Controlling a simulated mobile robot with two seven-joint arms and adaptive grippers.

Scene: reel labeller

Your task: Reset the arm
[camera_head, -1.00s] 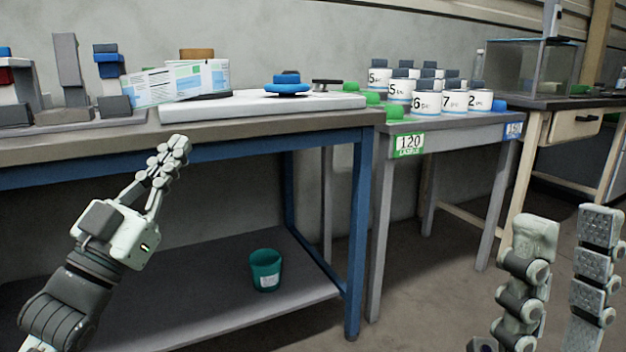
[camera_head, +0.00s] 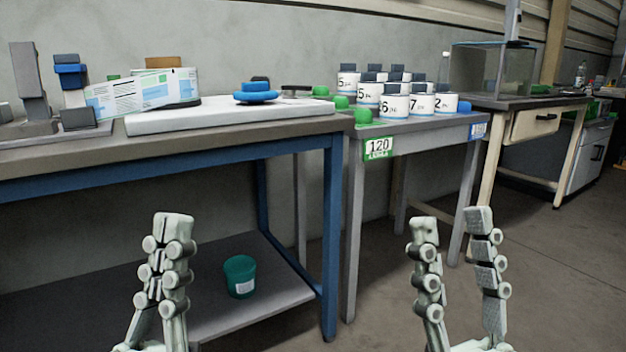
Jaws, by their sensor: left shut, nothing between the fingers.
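My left gripper (camera_head: 172,222) is at the lower left in the head view. Its fingers point up and are pressed together, with nothing between them. It stands in front of the blue-framed bench, left of a teal bin. My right gripper (camera_head: 453,220) is at the lower right. Its two fingers point up with a clear gap between them, and it is empty. Both grippers are in front of the benches and apart from them. The arms behind the grippers are mostly below the frame.
The blue-framed bench (camera_head: 230,142) bears a white labelling machine (camera_head: 225,115) with a label strip (camera_head: 143,93). The teal bin (camera_head: 240,276) stands on its lower shelf. A glass tank (camera_head: 490,70) is farther right. The floor at right is clear.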

